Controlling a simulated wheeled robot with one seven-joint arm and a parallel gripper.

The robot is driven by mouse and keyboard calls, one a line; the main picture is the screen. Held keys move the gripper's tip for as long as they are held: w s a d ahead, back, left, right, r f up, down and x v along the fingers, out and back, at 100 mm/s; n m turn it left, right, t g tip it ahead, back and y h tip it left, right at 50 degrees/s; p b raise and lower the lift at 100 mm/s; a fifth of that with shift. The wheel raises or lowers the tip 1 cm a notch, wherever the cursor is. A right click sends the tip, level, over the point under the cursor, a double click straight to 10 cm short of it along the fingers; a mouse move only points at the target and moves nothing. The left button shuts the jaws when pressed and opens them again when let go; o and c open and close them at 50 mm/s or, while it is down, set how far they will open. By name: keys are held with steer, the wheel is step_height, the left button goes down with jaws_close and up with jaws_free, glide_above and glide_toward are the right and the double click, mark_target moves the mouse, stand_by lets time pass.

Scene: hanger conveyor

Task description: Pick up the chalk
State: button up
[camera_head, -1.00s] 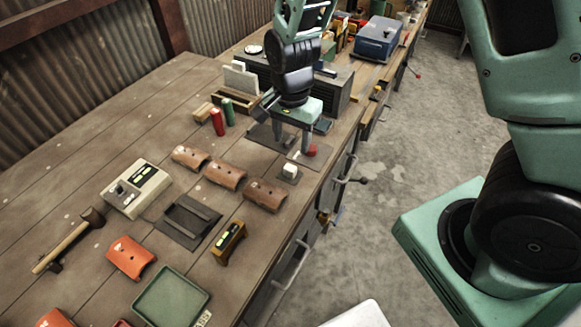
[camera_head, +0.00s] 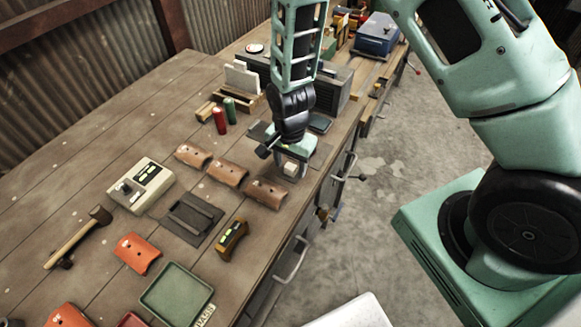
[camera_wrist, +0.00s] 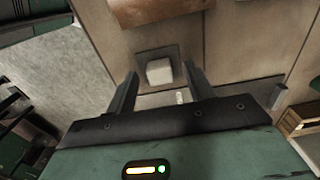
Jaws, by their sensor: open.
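The chalk looks to be the small white block (camera_head: 290,169) on a dark square pad near the right edge of the wooden bench. It also shows in the wrist view (camera_wrist: 159,72), sitting on the pad (camera_wrist: 157,52). My gripper (camera_head: 287,161) points down over it, partly covering it in the head view. In the wrist view the two dark fingers stand apart with nothing held, and the block appears between and just beyond their tips. I cannot tell the exact height gap. A tiny white piece (camera_wrist: 180,98) shows near the right finger.
Curved brown pieces (camera_head: 229,174) lie left of the block. A red cylinder (camera_head: 219,120) and a green one (camera_head: 230,111) stand behind. A grey louvred box (camera_head: 337,86) is behind my gripper. A yellow-brown device (camera_head: 231,241) and green tray (camera_head: 176,300) are nearer. The bench's left side is mostly clear.

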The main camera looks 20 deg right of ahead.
steer(key=c, duration=1)
steer(key=shift+r, duration=0.1)
